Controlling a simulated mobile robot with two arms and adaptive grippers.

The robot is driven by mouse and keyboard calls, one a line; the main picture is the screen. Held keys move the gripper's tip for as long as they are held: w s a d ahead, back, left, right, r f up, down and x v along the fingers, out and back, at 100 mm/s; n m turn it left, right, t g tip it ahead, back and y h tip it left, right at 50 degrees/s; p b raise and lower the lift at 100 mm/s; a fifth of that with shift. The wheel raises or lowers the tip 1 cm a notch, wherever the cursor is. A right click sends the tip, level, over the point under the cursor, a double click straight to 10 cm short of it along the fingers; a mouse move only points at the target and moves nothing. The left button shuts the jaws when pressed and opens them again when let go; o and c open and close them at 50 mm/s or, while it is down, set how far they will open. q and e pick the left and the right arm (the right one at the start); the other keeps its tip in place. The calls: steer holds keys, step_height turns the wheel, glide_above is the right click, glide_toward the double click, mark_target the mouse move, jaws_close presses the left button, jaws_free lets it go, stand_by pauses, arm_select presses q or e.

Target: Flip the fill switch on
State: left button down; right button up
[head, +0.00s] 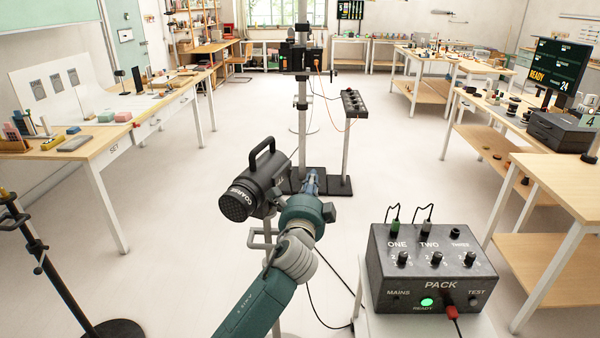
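My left arm reaches in from the bottom centre. Its gripper (312,176) points away from me, just right of a black lamp-like head (262,183). The fingers look narrow and close together, and I cannot tell if they are open or shut. No switch with a readable "fill" label shows. A black strip with several small knobs or switches (354,104) stands on a post beyond the gripper, apart from it. Its markings are too small to read. A dark box marked PACK (433,268) at the lower right has dials and a lit green button. My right gripper is not in view.
A stand with a black device (296,58) rises behind the gripper, with cables hanging. A workbench (105,150) is at the left, and another (560,185) is at the right. A black-based stand (114,328) is at the lower left. The floor between is mostly clear.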

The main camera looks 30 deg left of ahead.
mark_target(291, 172)
arm_select(q)
steer(key=a, duration=0.2)
steer(key=s+a, duration=0.1)
steer(key=shift+a+r+p, duration=0.15)
steer(key=shift+r+p, duration=0.1)
steer(key=shift+p, duration=0.15)
steer(key=n+p, duration=0.1)
steer(key=a+r+n+p, duration=0.1)
steer(key=n+p, duration=0.1)
steer(key=shift+s, duration=0.2)
